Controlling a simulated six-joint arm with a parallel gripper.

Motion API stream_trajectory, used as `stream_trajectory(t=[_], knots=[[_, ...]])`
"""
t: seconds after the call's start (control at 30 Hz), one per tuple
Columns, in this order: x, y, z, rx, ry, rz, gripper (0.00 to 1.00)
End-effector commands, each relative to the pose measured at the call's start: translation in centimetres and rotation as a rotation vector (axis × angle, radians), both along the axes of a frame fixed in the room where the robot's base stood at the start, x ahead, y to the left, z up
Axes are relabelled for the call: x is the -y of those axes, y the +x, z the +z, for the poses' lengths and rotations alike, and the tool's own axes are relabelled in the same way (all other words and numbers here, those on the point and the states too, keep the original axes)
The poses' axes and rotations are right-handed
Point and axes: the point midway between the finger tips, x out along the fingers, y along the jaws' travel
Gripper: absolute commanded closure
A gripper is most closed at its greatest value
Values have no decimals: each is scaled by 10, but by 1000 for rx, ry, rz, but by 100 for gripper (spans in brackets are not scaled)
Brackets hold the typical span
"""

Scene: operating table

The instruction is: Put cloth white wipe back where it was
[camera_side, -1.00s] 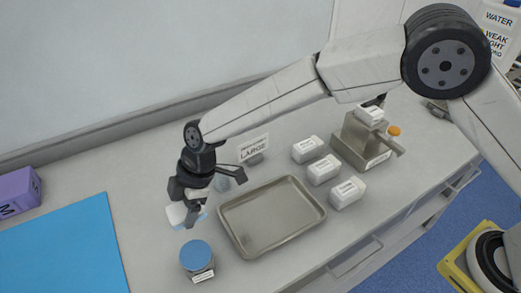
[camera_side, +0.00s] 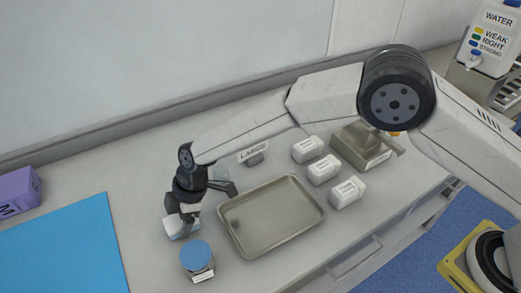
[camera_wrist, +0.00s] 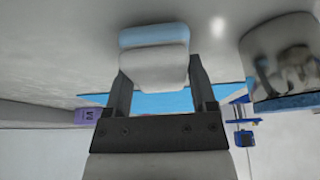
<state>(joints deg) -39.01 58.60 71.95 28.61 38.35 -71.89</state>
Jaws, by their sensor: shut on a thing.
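My gripper (camera_side: 182,221) points down at the left of the metal tray, just behind the blue-lidded jar. In the wrist view, its two fingers (camera_wrist: 160,85) are shut on the white cloth wipe (camera_wrist: 153,62), with one finger on each side. A pale blue band (camera_wrist: 152,36) shows beyond the white part; I cannot tell if it is part of the wipe or a separate thing under it. In the side view the wipe (camera_side: 176,231) shows low under the fingers, close to the table. Whether it touches the table is unclear.
The jar (camera_side: 196,256) is very near the gripper. The empty metal tray (camera_side: 262,250) lies to the right, with a LARGE sign (camera_side: 252,150) behind it. Several white labelled packs (camera_side: 323,169) stand further right. A blue mat (camera_side: 65,250) and purple box (camera_side: 17,190) are left.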

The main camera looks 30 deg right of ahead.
Motion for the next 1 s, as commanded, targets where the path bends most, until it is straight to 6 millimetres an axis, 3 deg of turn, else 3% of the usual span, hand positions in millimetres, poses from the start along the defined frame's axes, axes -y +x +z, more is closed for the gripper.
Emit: stream_trajectory(t=[0.47,0.5,0.57,1.0], knots=[[0,0,-6,1,1,0,75],[0,0,-6,1,1,1,18],[0,0,-6,1,1,1,0],[1,0,0,1,1,0,0]])
